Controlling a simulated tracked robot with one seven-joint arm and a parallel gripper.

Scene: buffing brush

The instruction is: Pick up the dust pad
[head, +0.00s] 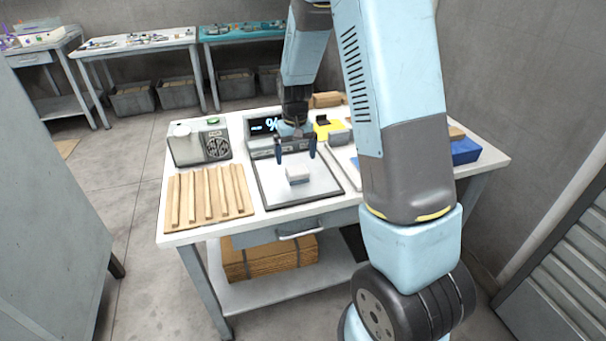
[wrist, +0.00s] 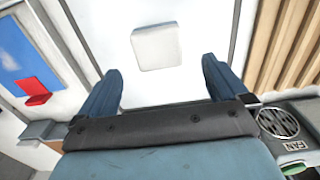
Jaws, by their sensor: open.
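The dust pad, a small white block (head: 298,174), lies on the pale plate of a dark-rimmed scale (head: 265,187) on the workbench. It also shows in the wrist view (wrist: 156,46), flat and slightly turned, just beyond the fingertips. My gripper (head: 295,151) is open and empty, pointing down above the pad and a little behind it. In the wrist view its two blue fingers (wrist: 162,75) stand wide apart, with the pad lying ahead of the gap between them. I see no contact with the pad.
A wooden slatted board (head: 208,197) lies left of the scale. A grey box with a round grille (head: 199,145) stands behind that board. The scale's display (head: 263,126) stands behind the plate. A yellow item (head: 325,127) and a blue bin (head: 465,151) are to the right.

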